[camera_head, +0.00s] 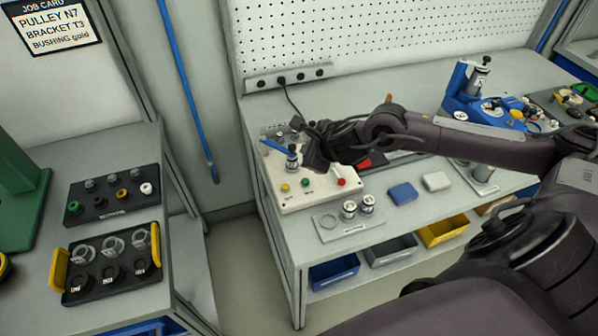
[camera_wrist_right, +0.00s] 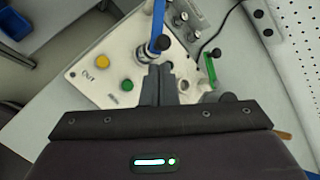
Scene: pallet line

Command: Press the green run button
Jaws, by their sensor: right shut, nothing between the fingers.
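The green run button (camera_head: 306,182) sits between a yellow button (camera_head: 285,187) and a red button (camera_head: 341,182) on the white control box (camera_head: 312,197). In the right wrist view the green button (camera_wrist_right: 127,86) and the yellow button (camera_wrist_right: 102,62) are uncovered. My right gripper (camera_head: 308,160) is over the control box, behind the green button in the head view. In the wrist view its fingertips (camera_wrist_right: 160,72) are together and empty, to the right of the green button and apart from it. My left gripper is not in view.
A silver post with a blue lever (camera_head: 272,146) stands on the box close to the fingers. A plate with two metal parts (camera_head: 348,210) lies in front of the box. Blue (camera_head: 402,193) and white (camera_head: 436,181) blocks lie to its right. A pegboard (camera_head: 380,35) rises behind.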

